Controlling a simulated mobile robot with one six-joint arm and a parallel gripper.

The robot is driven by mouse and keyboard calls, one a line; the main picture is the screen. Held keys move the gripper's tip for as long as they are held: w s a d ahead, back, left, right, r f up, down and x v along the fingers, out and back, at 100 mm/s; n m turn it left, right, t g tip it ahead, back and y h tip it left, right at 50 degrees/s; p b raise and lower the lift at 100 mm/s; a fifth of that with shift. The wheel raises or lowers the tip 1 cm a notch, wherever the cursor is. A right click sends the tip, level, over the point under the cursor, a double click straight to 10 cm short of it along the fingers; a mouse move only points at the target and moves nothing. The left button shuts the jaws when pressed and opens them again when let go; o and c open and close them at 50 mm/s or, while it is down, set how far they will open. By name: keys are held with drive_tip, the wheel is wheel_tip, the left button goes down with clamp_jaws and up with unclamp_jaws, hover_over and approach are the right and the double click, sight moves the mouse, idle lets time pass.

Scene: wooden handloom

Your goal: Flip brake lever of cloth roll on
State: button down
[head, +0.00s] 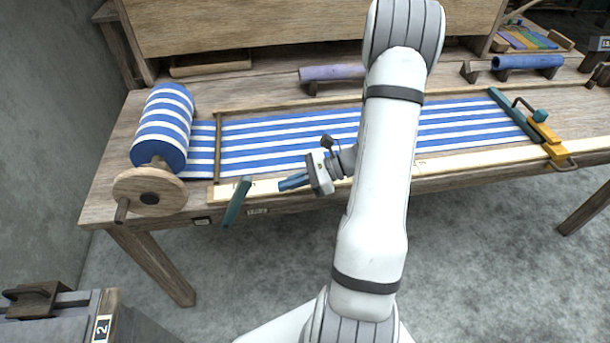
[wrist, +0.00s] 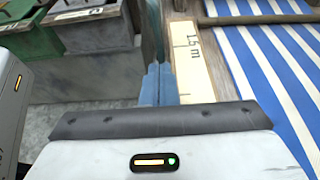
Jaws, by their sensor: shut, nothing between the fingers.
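The cloth roll (head: 163,128) is a thick blue-and-white striped roll at the left end of the loom, with a round wooden crank wheel (head: 150,191) at its near end. A dark teal lever (head: 236,202), which looks like the brake lever, stands tilted at the loom's front edge, right of the roll. My gripper (head: 283,184) is shut and empty, its blue fingers pointing left toward the lever, with a small gap in the head view. In the wrist view the shut fingers (wrist: 158,86) point at the lever (wrist: 152,35), which partly hides behind them; contact cannot be told there.
Striped cloth (head: 280,140) stretches across the loom to a teal bar (head: 515,115) at the right. A pale measuring strip (wrist: 192,62) runs along the front edge. Green and grey bins (wrist: 95,30) stand beyond the loom. Floor in front is clear.

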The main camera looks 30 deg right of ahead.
drive_tip(key=w+a+p, duration=0.1)
drive_tip(key=w+a, duration=0.1)
drive_tip(key=a, duration=0.4)
drive_tip(key=shift+r, duration=0.4)
